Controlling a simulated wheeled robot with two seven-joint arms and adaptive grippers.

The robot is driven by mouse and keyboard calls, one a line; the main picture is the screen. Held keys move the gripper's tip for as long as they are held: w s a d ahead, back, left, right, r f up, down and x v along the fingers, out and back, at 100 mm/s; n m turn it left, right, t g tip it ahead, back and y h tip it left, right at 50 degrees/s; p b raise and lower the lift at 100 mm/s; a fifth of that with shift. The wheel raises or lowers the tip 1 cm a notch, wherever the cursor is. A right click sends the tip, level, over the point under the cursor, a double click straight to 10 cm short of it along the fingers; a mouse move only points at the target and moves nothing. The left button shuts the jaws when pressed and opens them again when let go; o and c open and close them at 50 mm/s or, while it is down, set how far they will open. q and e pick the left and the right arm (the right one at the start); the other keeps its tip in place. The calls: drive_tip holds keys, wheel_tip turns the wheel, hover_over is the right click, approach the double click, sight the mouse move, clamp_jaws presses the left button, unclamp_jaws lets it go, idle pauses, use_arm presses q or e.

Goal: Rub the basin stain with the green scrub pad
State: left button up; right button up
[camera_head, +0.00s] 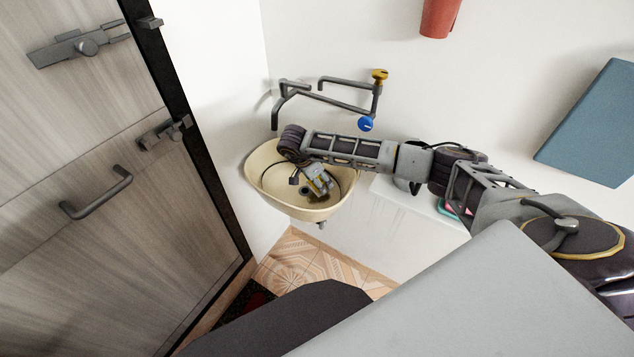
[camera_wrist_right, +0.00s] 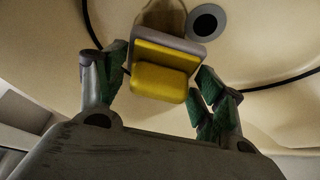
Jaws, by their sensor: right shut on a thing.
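The cream basin (camera_head: 265,186) is on the wall in the head view, and my right arm reaches over it. My right gripper (camera_head: 318,188) is down inside the bowl. In the right wrist view, my right gripper (camera_wrist_right: 162,66) is shut on a yellow and grey pad (camera_wrist_right: 160,82), between green-faced fingers. No green shows on the pad itself. A brownish patch (camera_wrist_right: 165,14) on the basin (camera_wrist_right: 235,62) lies just beyond the pad, partly hidden by it; I cannot tell whether they touch. My left gripper is out of view.
The drain (camera_wrist_right: 208,22) is right beside the patch. Pipes with a yellow knob (camera_head: 379,75) and a blue knob (camera_head: 366,124) stand above the basin. A wooden door (camera_head: 110,160) is on the left. A white counter (camera_head: 398,196) is right of the basin.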

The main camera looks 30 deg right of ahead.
sight(316, 188)
idle(0.3)
drive_tip(key=shift+w+d+r+b, duration=0.1)
drive_tip(key=shift+w+d+b, duration=0.25)
drive_tip(key=shift+d, duration=0.35)
drive_tip(key=shift+w+d+b, duration=0.2)
drive_tip(key=shift+w+d, duration=0.25)
drive_tip(key=shift+d, duration=0.2)
drive_tip(key=shift+a+r, duration=0.1)
drive_tip(key=shift+s+a+r+p, duration=0.1)
drive_tip(key=shift+s+a+p, duration=0.5)
drive_tip(key=shift+a, duration=0.5)
drive_tip(key=shift+s+a, duration=0.2)
drive_tip(key=shift+s, duration=0.05)
drive_tip(key=shift+s+a, duration=0.4)
drive_tip(key=shift+a, duration=0.3)
drive_tip(key=shift+s+a, duration=0.35)
drive_tip(key=shift+a, duration=0.3)
drive_tip(key=shift+s+a+r+p, duration=0.1)
drive_tip(key=shift+s+a+p, duration=0.1)
drive_tip(key=shift+s+a, duration=0.35)
drive_tip(key=shift+s+a+r+p, duration=0.1)
drive_tip(key=shift+s+a+p, duration=0.15)
drive_tip(key=shift+a, duration=0.55)
